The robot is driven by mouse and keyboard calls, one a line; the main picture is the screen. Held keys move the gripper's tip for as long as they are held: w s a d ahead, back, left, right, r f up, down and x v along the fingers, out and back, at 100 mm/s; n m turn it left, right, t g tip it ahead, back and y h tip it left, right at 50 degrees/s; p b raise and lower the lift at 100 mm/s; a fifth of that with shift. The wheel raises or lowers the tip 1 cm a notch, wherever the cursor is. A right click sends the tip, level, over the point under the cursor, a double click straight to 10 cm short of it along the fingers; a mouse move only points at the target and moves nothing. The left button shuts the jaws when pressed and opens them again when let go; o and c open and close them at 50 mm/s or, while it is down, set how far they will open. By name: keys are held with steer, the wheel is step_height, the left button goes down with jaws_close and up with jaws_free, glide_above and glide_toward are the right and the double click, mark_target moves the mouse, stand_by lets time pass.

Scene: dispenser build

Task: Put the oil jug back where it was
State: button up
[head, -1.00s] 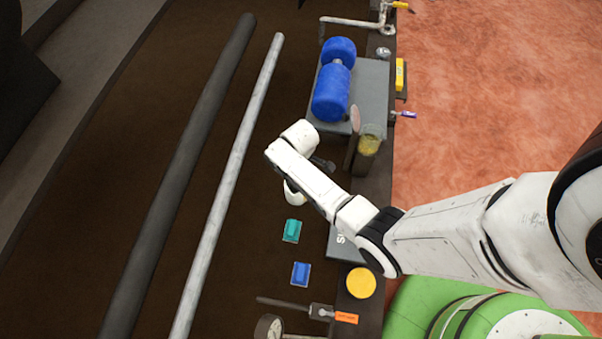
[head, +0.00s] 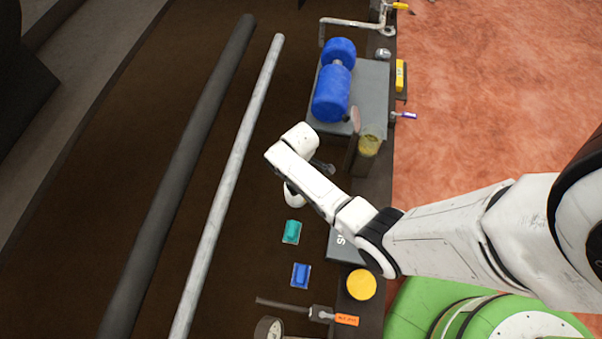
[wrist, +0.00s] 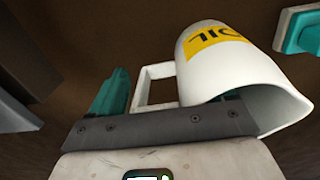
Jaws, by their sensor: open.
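The oil jug (wrist: 220,60) is white with a yellow OIL label. In the wrist view it lies tilted right in front of my gripper (wrist: 165,85), its wide mouth toward the lower right and its square handle toward the left. One teal finger stands just left of the handle; the other is mostly hidden behind the jug's rim. The jaws are open around the handle side. Whether they touch the jug cannot be told. In the head view a white curved part, apparently the jug (head: 292,195), shows below my wrist; my fingers are hidden there.
A teal switch (head: 291,231) and a blue switch (head: 301,275) are on the dark panel close to the jug. A blue cylinder (head: 332,92) lies on a grey plate, with a yellowish glass container (head: 368,146) beside it. A yellow disc (head: 361,284) is near the panel's edge.

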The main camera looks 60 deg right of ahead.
steer(key=r+p, duration=0.1)
steer(key=r, duration=0.3)
steer(key=r+p, duration=0.2)
steer(key=r, duration=0.2)
steer(key=r+p, duration=0.1)
steer(key=r, duration=0.3)
steer(key=shift+s+a, duration=0.1)
steer(key=shift+a, duration=0.15)
steer(key=s+a+r+m, duration=0.2)
steer(key=s+a+r, duration=0.3)
steer(key=s, duration=0.3)
steer(key=s+a+r+m, duration=0.2)
steer(key=s+a+r, duration=0.3)
steer(key=s+r, duration=0.2)
steer(key=shift+s+t, duration=0.4)
steer(key=shift+d, duration=0.15)
